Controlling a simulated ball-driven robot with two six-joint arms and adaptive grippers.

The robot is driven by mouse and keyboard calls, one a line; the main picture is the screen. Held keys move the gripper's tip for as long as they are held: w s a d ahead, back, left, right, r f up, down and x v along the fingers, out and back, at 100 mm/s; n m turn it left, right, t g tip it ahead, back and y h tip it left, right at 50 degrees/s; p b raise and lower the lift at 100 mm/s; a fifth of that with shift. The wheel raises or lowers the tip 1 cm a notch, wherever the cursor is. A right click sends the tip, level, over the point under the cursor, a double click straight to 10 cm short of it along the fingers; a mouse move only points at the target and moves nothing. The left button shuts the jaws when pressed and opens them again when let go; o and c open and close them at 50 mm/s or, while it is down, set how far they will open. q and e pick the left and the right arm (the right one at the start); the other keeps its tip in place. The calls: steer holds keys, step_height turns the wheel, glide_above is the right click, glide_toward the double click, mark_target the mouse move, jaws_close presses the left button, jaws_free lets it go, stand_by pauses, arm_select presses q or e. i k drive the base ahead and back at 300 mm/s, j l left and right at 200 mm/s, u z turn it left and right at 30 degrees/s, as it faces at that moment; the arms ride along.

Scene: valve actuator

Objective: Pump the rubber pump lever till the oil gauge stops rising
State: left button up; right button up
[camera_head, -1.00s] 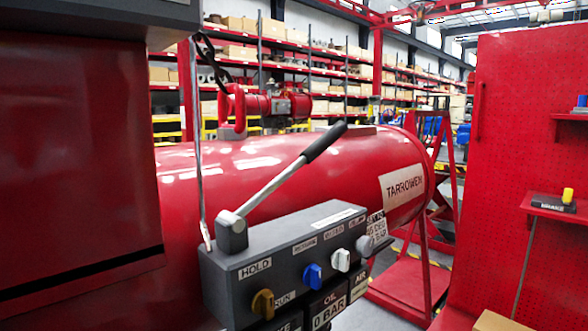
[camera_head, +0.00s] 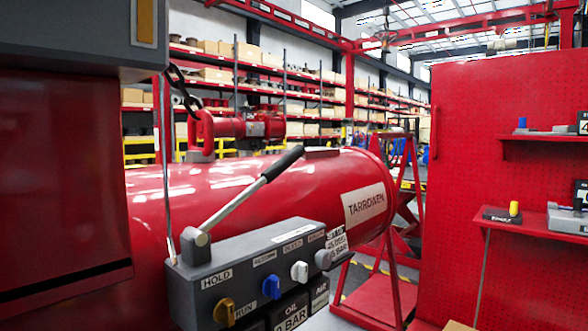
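The pump lever (camera_head: 228,205) is a silver rod with a black rubber grip (camera_head: 283,163). It rises up and to the right from a grey pivot block (camera_head: 195,246) on the left end of the grey control box (camera_head: 240,262). The oil gauge display (camera_head: 291,316) sits low on the front of the box, labelled OIL with a BAR reading, cut by the bottom edge of the picture. Its digit is hard to make out. Neither of my grippers shows in the head view, and nothing touches the lever.
The box carries yellow (camera_head: 224,312), blue (camera_head: 271,286) and white (camera_head: 299,271) knobs. Behind it lies a red cylinder marked TARROWEN (camera_head: 364,204). A red pegboard panel (camera_head: 480,190) with small shelves stands at right. A large red body (camera_head: 60,180) blocks the left.

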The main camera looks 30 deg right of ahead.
mark_target(284, 163)
steer(key=k+u, duration=0.15)
steer(key=u, duration=0.25)
steer(key=k+u, duration=0.15)
steer(key=u, duration=0.25)
steer(key=k+j+u, duration=0.1)
steer(key=u, duration=0.25)
steer(key=l+u, duration=0.15)
steer(key=l, duration=0.3)
steer(key=l+u, duration=0.15)
steer(key=l, duration=0.25)
steer(key=k+l+u, duration=0.1)
steer(key=l, duration=0.3)
steer(key=k+l+u, duration=0.15)
steer(key=l, duration=0.3)
steer(key=k+l+u, duration=0.15)
steer(key=l, duration=0.25)
steer(key=i, duration=0.05)
